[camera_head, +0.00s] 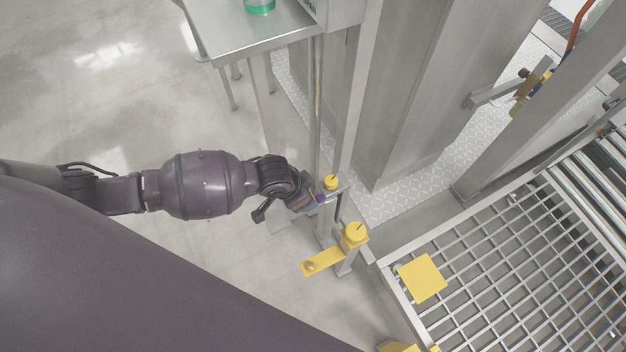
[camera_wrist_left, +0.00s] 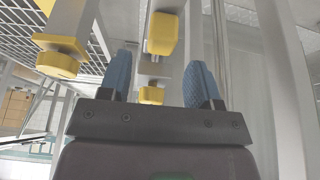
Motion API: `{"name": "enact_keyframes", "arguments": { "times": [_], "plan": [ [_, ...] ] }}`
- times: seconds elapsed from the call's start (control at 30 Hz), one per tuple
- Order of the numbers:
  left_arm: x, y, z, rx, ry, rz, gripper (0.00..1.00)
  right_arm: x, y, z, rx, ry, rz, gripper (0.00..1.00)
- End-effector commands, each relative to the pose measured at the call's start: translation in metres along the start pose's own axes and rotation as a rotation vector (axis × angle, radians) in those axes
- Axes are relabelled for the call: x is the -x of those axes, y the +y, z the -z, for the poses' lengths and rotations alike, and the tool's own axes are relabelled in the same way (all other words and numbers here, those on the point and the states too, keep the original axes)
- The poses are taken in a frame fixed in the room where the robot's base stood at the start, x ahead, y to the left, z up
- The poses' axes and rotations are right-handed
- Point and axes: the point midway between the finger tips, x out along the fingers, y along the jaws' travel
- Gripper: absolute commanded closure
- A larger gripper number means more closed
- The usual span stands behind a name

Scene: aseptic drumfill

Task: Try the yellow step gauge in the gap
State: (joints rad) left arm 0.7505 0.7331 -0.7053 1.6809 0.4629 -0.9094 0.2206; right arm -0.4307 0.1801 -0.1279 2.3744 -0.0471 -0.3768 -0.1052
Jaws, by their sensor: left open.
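My left gripper (camera_head: 318,198) is at the grey posts in the middle of the head view. Its blue-padded fingers are apart in the left wrist view (camera_wrist_left: 159,70). Between them, farther off, show a yellow block (camera_wrist_left: 162,34) and a smaller yellow piece (camera_wrist_left: 151,95) on a grey post. In the head view a yellow knob (camera_head: 330,182) is just beyond the fingers, and a yellow round cap (camera_head: 354,235) and a flat yellow strip (camera_head: 323,262) are lower right. I cannot tell which yellow part is the step gauge, nor make out the gap. My right gripper is out of view.
A grating deck (camera_head: 500,270) with a yellow plate (camera_head: 421,277) on it lies to the right, with rollers (camera_head: 598,170) beyond. A metal table (camera_head: 245,40) stands at the top, and tall grey columns rise behind the posts. Floor at the left is clear.

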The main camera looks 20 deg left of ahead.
Motion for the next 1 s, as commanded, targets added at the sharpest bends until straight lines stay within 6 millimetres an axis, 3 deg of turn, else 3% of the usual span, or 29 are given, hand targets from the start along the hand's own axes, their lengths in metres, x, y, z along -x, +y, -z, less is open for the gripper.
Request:
{"name": "enact_keyframes", "arguments": {
  "times": [0.03,0.1,0.3,0.7,1.0],
  "plan": [
    [-0.015,0.003,-0.006,0.003,-0.009,-0.006,0.43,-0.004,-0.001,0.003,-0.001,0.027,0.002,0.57],
    [-0.024,0.002,-0.005,0.002,-0.007,-0.006,0.43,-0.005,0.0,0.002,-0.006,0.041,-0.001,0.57],
    [-0.042,0.001,-0.003,0.001,-0.003,-0.002,0.43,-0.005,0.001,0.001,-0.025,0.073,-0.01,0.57],
    [-0.045,-0.001,0.001,0.0,0.002,0.002,0.43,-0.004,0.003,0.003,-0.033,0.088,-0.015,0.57],
    [-0.045,-0.001,0.001,-0.001,0.002,0.001,0.87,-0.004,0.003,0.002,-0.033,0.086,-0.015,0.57]
  ]
}}
